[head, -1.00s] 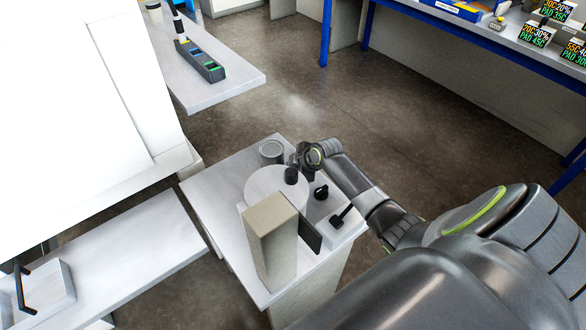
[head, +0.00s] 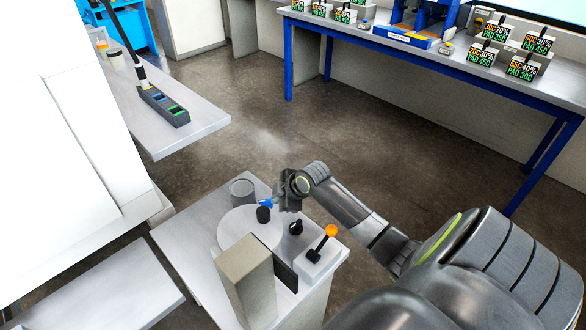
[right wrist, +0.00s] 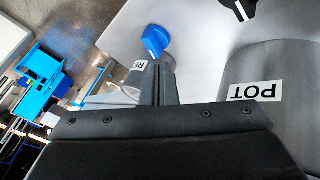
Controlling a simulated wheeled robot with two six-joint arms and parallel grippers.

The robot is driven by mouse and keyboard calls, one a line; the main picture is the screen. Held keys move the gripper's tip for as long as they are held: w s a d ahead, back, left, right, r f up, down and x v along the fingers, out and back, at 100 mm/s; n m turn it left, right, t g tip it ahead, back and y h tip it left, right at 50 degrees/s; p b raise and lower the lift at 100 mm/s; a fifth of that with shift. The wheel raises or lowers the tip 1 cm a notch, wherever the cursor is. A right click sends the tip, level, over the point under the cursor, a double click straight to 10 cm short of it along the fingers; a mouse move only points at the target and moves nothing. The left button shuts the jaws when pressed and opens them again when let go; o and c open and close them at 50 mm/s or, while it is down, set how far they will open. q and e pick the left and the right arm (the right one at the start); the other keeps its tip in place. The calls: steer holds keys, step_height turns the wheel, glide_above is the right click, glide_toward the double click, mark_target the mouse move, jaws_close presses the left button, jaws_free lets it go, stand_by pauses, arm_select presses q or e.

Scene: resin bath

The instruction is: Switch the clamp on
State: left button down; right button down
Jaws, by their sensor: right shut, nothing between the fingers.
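My right gripper (head: 281,196) is shut and empty over the back of the small grey stand. In the right wrist view its closed fingers (right wrist: 165,85) point toward a blue knob (right wrist: 156,40), with a small gap visible. The blue knob also shows in the head view (head: 266,203), just left of the fingertips. A black knob (head: 295,227) and a lever with an orange ball (head: 331,231) on a light block stand to the right. No label reading clamp is legible. The label by the fingers is partly hidden. My left gripper is out of view.
A round plate (head: 236,232) and a tall beige box (head: 246,278) stand nearer. A blue-legged bench (head: 400,50) is at the back. Open floor lies between.

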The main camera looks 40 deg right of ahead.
steer(key=a+v, duration=0.1)
steer(key=v, duration=0.9)
steer(key=shift+s+r, duration=0.2)
steer(key=shift+d, duration=0.15)
